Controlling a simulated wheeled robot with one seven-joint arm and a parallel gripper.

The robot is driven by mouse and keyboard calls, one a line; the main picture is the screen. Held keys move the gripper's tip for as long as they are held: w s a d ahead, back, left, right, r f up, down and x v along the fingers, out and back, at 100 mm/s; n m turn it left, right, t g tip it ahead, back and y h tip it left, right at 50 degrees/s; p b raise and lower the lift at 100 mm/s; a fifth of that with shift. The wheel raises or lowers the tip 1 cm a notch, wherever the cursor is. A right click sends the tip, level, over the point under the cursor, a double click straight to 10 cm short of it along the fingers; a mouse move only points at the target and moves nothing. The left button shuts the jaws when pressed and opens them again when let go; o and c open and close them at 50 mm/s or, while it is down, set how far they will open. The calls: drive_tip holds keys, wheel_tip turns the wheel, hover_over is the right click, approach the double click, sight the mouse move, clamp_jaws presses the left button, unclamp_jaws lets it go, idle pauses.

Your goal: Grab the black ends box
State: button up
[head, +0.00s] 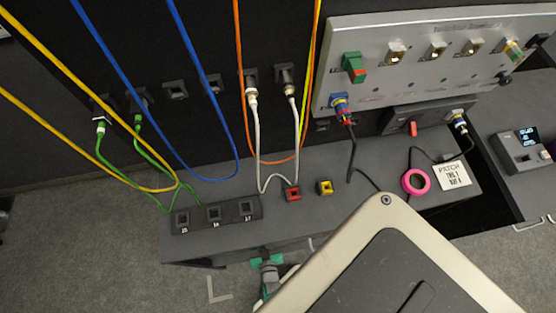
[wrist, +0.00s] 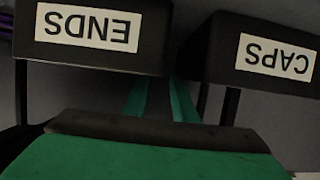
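The black ends box (wrist: 140,30) shows at the upper left of the wrist view, with a white label reading ENDS upside down. My gripper (wrist: 155,135) shows as a wide green part with a dark edge across the bottom of the wrist view, below the box in the picture. I cannot tell whether they touch. Two narrow green strips run up between the ends box and its neighbour. In the head view my gripper (head: 268,262) is a small green and grey shape at the bench's front edge. I cannot make out its opening. The ends box is not visible in the head view.
A black caps box (wrist: 245,50) stands right of the ends box with a narrow gap between. In the head view, the grey bench (head: 330,185) bears a numbered socket strip (head: 229,212), a red plug (head: 292,193), a yellow plug (head: 325,187) and a pink ring (head: 427,183). Cables hang across the left.

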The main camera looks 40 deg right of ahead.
drive_tip(key=shift+x, duration=2.45)
drive_tip(key=shift+d, duration=0.1)
clamp_jaws()
